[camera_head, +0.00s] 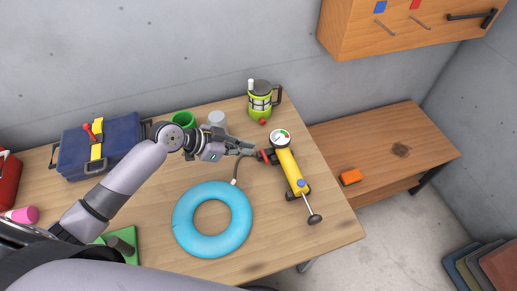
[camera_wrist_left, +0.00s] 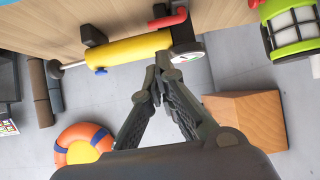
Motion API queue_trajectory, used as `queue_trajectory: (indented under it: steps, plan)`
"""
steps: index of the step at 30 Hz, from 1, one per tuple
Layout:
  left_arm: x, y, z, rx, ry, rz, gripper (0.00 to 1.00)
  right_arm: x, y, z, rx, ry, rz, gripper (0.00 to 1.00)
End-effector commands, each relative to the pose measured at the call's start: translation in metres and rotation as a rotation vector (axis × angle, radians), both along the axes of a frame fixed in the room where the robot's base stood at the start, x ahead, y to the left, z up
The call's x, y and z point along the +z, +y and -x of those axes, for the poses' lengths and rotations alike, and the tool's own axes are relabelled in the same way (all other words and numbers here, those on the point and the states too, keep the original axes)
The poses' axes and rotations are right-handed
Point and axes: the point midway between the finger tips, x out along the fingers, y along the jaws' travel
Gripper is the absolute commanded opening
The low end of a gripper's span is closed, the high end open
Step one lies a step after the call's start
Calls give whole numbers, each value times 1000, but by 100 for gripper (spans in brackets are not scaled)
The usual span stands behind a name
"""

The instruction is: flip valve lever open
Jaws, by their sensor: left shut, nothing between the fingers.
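A yellow pump (camera_head: 291,169) lies on the wooden table, with a round gauge (camera_head: 280,136) at its far end and a plunger handle at its near end. A red lever (camera_head: 265,156) sits on its left side near the gauge; in the wrist view the red lever (camera_wrist_left: 168,21) shows beyond the fingertips. A hose runs from the pump toward a blue ring (camera_head: 183,222). My left gripper (camera_head: 252,149) is shut and empty, with its tips just left of the lever. In the wrist view its tips (camera_wrist_left: 161,66) overlap the pump's gauge end; contact is unclear. My right gripper is out of view.
A green lantern (camera_head: 260,103), green cup (camera_head: 183,121) and grey cup (camera_head: 217,119) stand behind my left gripper. A blue toolbox (camera_head: 112,142) is at the left. A wall cabinet (camera_head: 395,25) hangs at upper right, above a low bench (camera_head: 400,140) with an orange block (camera_head: 350,177).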

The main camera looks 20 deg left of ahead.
Motion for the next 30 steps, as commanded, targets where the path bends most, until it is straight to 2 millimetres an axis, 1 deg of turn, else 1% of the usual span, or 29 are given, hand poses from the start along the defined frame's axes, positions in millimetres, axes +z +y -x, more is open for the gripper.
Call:
queue_trajectory:
  steps: [1, 3, 6, 12, 15, 21, 30]
  plan:
    - [-1, -6, -3, 0, 2, 5, 0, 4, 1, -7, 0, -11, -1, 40]
    - [-7, -14, -8, 0, 2, 5, 0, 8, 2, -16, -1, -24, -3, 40]
    - [-19, -26, -17, 1, 3, 7, 0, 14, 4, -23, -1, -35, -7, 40]
    - [-40, -48, -32, 1, 2, 4, 0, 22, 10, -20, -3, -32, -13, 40]
    - [-47, -55, -38, 2, 1, 3, 0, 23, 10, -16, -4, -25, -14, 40]
    - [-55, -61, -42, 1, 1, 0, 0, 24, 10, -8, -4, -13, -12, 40]
    - [-55, -61, -42, 1, 1, 0, 0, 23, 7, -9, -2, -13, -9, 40]
